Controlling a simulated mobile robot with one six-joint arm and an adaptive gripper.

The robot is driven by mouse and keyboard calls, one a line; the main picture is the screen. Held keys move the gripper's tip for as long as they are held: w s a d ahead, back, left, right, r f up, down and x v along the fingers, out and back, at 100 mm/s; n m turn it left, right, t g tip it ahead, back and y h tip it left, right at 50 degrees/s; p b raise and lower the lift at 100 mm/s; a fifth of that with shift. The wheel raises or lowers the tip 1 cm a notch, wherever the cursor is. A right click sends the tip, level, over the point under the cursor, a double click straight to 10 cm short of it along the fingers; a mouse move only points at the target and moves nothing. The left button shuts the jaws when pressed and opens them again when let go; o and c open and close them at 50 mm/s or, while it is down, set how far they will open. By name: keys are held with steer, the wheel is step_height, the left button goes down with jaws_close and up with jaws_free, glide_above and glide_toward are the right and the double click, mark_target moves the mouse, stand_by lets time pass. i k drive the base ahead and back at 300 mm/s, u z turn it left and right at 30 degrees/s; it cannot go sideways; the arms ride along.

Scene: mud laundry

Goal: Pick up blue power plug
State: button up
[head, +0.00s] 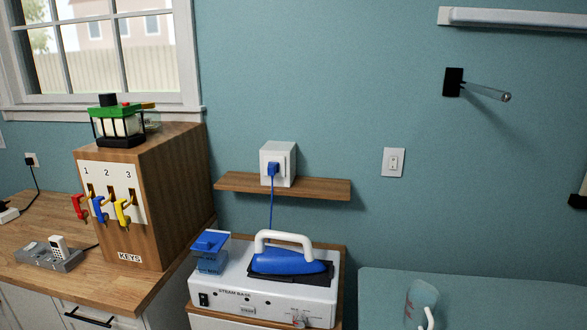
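The blue power plug (273,169) sits at the front of a white outlet box (291,176) on a small wooden wall shelf (322,189). It looks plugged into the box's front face. A blue cord (271,205) hangs from it, passes in front of the shelf and runs down behind the steam base (250,310). My gripper is not in the head view, so its position and state are not shown.
A blue and white iron (290,262) and a blue tank (210,252) stand on the steam base below the shelf. A wooden key cabinet (170,195) stands left on the counter. A clear rod (488,92) juts from the wall at upper right. The air around the plug looks clear.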

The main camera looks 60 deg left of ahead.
mark_target(273, 168)
steer(key=z, duration=0.7)
steer(key=k, duration=1.4)
steer(key=u, duration=2)
